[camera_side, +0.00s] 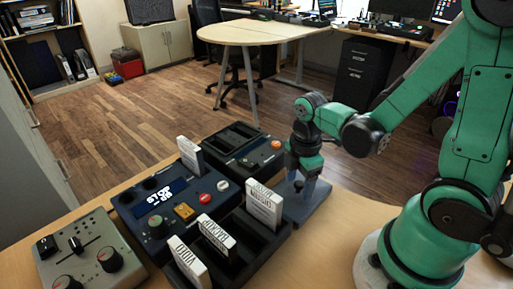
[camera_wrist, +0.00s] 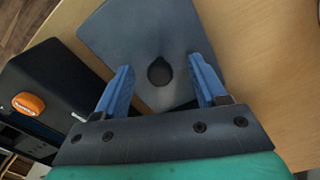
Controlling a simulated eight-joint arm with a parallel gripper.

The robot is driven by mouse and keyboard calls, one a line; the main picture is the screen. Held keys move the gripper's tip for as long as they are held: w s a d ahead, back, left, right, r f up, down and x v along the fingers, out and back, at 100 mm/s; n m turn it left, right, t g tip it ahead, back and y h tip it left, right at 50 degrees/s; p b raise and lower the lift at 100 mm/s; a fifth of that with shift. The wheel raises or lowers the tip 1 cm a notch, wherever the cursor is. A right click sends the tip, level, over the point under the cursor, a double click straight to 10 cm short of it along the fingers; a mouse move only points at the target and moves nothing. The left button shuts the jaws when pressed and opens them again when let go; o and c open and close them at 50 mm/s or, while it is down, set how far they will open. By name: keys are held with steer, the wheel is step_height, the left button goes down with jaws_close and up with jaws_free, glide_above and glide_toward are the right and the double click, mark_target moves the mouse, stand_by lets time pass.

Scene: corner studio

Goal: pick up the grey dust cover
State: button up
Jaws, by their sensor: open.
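The grey dust cover (camera_side: 312,204) is a flat blue-grey panel on the table, to the right of the black devices. In the wrist view the dust cover (camera_wrist: 181,24) fills the upper middle, with a round dark knob (camera_wrist: 159,71) standing on it. My gripper (camera_side: 303,177) points down over the cover in the side view and hides part of it. In the wrist view my gripper (camera_wrist: 159,63) is open, with one blue finger on each side of the knob. Gaps show between knob and fingers. How high the fingertips are above the panel is hard to tell.
Left of the cover are a black console (camera_side: 238,146) with an orange knob (camera_side: 276,144), a black rack (camera_side: 236,262) holding upright white labelled boxes (camera_side: 264,203), and a dark blue panel device (camera_side: 158,199). A grey control box (camera_side: 88,256) is at far left. Bare tabletop (camera_side: 335,235) lies right of the cover.

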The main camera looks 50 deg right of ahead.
jaws_close()
steer(key=shift+r, duration=0.15)
